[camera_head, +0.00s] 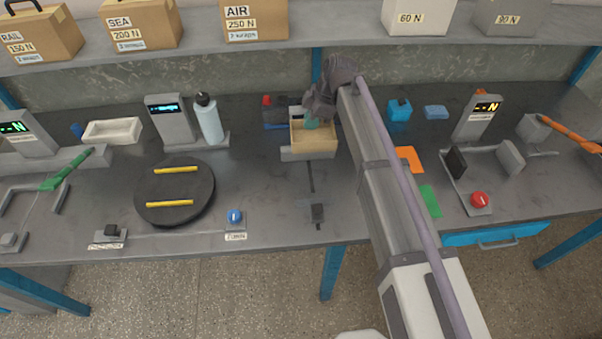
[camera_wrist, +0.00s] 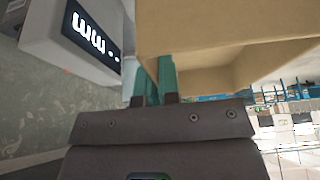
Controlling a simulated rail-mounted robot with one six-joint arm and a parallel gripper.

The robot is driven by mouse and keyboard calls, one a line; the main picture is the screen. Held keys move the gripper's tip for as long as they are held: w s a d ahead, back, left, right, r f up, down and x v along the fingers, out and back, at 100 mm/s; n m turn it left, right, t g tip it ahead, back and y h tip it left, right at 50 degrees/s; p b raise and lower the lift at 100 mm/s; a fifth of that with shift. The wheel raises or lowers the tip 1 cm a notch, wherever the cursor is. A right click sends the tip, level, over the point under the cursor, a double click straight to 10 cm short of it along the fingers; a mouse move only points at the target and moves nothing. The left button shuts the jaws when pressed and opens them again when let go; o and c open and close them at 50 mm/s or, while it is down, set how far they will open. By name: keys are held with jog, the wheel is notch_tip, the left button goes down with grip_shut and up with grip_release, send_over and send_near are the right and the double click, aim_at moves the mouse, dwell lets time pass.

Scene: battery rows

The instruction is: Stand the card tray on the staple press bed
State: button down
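The card tray is an open tan box (camera_head: 316,142) at the middle of the bench in the head view. It looks upright and fills the top of the wrist view (camera_wrist: 215,35). My gripper (camera_head: 312,122) is at its back left part, with teal fingers (camera_wrist: 154,82) close on both sides of a tray wall. A pale grey slab (camera_head: 293,154) shows just below the tray's front and may be the staple press bed. I cannot tell whether the tray touches it. My arm and gripper hide what is behind.
A grey display unit (camera_wrist: 75,35) is close to my gripper in the wrist view. A round black turntable (camera_head: 175,190) and a pale blue bottle (camera_head: 209,120) stand to the left. Orange (camera_head: 409,159) and green (camera_head: 430,201) cards lie right of my arm. A shelf of boxes (camera_head: 330,38) runs above.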

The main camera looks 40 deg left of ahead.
aim_at(331, 128)
notch_tip(331, 128, down, 18)
jog(key=b, duration=1.6)
jog(key=shift+b, duration=0.35)
jog(key=shift+r, duration=0.35)
jog(key=shift+f, duration=0.2)
jog(key=c, duration=1.3)
grip_release()
jog(key=shift+c, duration=0.2)
jog(key=p+v, duration=1.2)
jog(key=shift+r, duration=0.35)
jog(key=w+d+f+m+t, duration=0.2)
jog(key=d+m, duration=0.6)
jog(key=d, duration=1.3)
jog(key=s+d+m+h, duration=0.1)
jog(key=s+d+m, duration=0.2)
jog(key=d+m, duration=0.3)
jog(key=s+d+m+h, duration=0.1)
jog(key=s+d+m, duration=0.2)
jog(key=d, duration=1.3)
jog(key=s+d+m+t+h, duration=0.1)
jog(key=s+d+m, duration=0.2)
jog(key=d+m, duration=0.6)
jog(key=d, duration=0.3)
jog(key=shift+s+r+m, duration=0.2)
jog(key=shift+s+m, duration=0.1)
jog(key=shift+o, duration=0.2)
jog(key=shift+d, duration=0.3)
jog(key=shift+o, duration=0.3)
jog(key=shift+w, duration=0.1)
